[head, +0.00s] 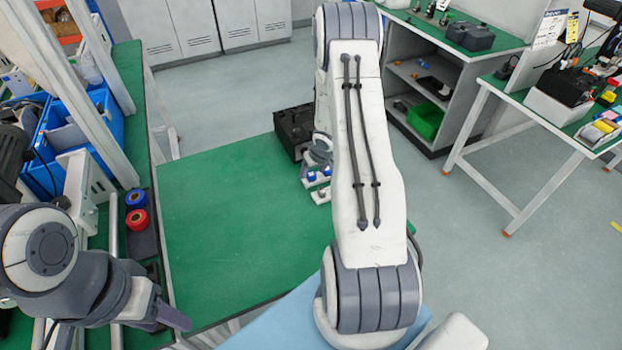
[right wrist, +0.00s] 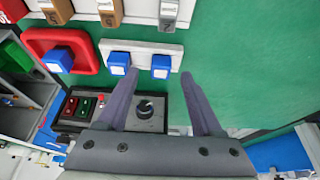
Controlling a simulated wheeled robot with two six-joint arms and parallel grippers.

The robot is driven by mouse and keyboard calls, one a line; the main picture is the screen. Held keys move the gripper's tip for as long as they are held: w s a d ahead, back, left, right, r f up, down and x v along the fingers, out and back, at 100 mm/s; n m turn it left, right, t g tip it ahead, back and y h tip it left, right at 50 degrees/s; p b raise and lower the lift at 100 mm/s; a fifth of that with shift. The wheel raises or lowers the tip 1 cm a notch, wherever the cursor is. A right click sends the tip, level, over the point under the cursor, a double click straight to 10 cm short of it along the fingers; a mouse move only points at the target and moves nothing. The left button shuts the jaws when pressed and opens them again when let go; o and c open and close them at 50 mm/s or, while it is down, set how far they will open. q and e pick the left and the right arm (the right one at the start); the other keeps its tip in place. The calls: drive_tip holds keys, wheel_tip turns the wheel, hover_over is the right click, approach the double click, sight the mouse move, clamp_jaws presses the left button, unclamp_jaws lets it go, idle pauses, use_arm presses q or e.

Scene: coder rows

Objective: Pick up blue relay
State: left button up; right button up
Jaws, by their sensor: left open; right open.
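In the right wrist view, one blue relay (right wrist: 161,66) stands on a white strip (right wrist: 140,50), roughly in line with the gap between my right gripper's fingertips. A second blue relay (right wrist: 119,63) is beside it, next to the left finger. A third blue block (right wrist: 58,60) is in a red tray (right wrist: 88,47). My right gripper (right wrist: 161,76) is open and empty; I cannot tell its height above the relays. In the head view, small blue pieces (head: 312,177) show on the table beside my right arm, which hides much there. My left gripper (head: 178,318) is open at lower left.
A control box (right wrist: 145,112) with a knob and coloured buttons lies below the fingers in the right wrist view. Numbered blocks (right wrist: 110,12) stand in a row above. The green table (head: 230,220) is mostly clear. Blue and red rolls (head: 137,218) are at its left.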

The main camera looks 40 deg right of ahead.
drive_tip(key=shift+x, duration=0.75)
clamp_jaws()
